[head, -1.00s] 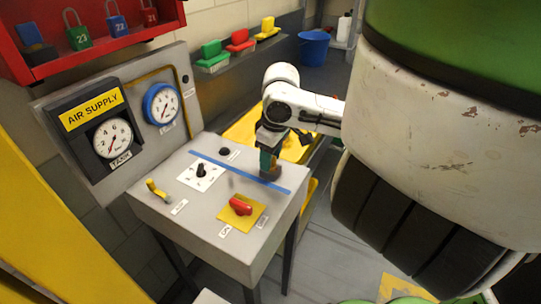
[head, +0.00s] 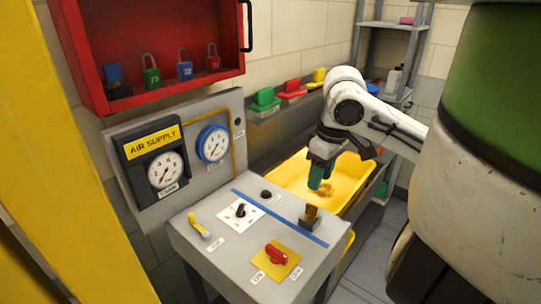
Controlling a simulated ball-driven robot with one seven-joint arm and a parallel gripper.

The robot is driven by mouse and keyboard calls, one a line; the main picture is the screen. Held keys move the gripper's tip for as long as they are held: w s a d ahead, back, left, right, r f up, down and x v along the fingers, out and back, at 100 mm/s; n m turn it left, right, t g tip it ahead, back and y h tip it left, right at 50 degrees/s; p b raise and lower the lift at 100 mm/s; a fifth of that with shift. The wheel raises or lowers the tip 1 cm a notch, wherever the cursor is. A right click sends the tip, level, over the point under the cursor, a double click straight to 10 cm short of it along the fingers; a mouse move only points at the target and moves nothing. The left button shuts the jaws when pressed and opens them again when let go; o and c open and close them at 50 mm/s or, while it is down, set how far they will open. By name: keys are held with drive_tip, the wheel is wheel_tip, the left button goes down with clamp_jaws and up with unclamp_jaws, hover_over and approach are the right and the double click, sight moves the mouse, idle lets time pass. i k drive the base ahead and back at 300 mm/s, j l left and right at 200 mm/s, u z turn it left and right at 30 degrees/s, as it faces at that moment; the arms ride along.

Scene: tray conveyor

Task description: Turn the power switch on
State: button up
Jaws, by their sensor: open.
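A red rotary switch (head: 277,256) sits on a yellow square plate (head: 288,266) at the front right of the grey console top (head: 222,263). Small labels lie by the plate's lower edge, too small to read surely. My gripper (head: 318,184) points down with open, teal-tipped jaws, behind and right of the red switch. It appears to be above a small brown-and-dark upright piece (head: 310,217) at the console's right edge, apart from it. Nothing shows between the jaws.
A black knob (head: 240,210) on a white plate, a small black button (head: 266,195) and a yellow lever (head: 198,226) stand on the console. A gauge panel (head: 225,112) rises behind. A yellow tray (head: 345,176) lies beyond. A red padlock cabinet (head: 95,55) hangs upper left.

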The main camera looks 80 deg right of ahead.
sight(277, 257)
drive_tip(key=k, duration=1)
